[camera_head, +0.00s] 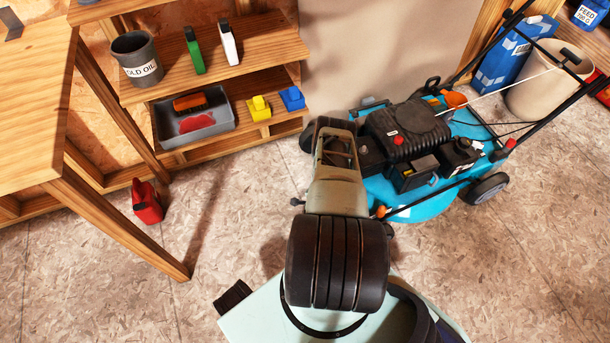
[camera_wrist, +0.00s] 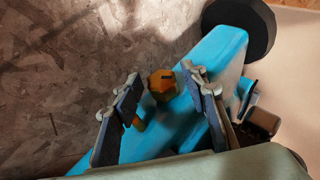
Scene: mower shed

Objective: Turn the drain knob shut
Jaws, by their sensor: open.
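The drain knob (camera_wrist: 162,84) is a small orange faceted knob with a dark mark, on the blue mower deck in the wrist view. A short orange piece (camera_wrist: 139,124) sticks out below it, partly hidden by a finger. My gripper (camera_wrist: 161,75) is open, with one finger pad on each side of the knob. I see no contact, and the depth of the fingertips relative to the knob is hard to tell. In the head view the blue mower (camera_head: 425,205) stands right of my arm, which hides my fingers and part of the deck.
The shelf (camera_head: 265,70) at upper left holds an old-oil pot (camera_head: 137,60), bottles and a grey tray (camera_head: 224,127). A red can (camera_head: 146,201) stands by the workbench (camera_head: 35,100). A beige bin (camera_head: 545,85) is behind the mower. The floor at right is clear.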

